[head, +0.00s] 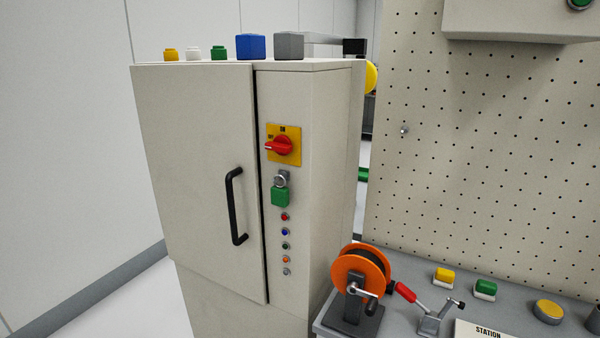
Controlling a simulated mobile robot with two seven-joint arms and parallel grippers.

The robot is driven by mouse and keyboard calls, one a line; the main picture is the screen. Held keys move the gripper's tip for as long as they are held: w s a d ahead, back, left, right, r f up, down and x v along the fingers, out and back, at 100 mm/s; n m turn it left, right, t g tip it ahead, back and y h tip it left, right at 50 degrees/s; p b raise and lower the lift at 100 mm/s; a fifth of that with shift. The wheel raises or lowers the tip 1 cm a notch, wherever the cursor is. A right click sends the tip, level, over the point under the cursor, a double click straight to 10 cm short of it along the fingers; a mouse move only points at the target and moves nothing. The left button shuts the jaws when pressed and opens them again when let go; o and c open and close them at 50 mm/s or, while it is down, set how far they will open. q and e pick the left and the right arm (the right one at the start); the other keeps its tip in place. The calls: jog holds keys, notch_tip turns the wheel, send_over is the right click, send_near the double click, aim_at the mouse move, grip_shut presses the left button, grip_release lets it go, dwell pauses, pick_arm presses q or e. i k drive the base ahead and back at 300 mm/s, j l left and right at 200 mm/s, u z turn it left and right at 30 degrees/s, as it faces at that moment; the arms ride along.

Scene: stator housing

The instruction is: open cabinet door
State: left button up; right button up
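The cabinet (335,130) is a beige upright box left of the workbench. Its door (190,170) covers the left part of the front and looks shut, with a dark gap along its right edge. A black bar handle (233,206) stands upright near that edge. On the panel right of the door are a red rotary switch on a yellow plate (284,145), a green-tagged key or lock (281,192) and a column of small coloured buttons or lamps (285,245). Neither of my grippers is in view.
Several coloured blocks, including a blue one (251,46), stand on the cabinet top. A grey bench (400,325) at the right holds an orange reel (360,272), a red-handled clamp (430,312) and buttons. A pegboard (480,150) rises behind it. The floor left of the cabinet is clear.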

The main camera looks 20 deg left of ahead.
aim_at(197, 121)
jog(key=i+j, duration=0.15)
jog(key=j, duration=0.2)
jog(key=i+j+z, duration=0.1)
jog(key=j, duration=0.25)
jog(key=i+j, duration=0.2)
jog(key=j, duration=0.2)
jog(key=i+j, duration=0.15)
jog(key=j, duration=0.2)
jog(key=i+j+z, duration=0.1)
jog(key=j, duration=0.3)
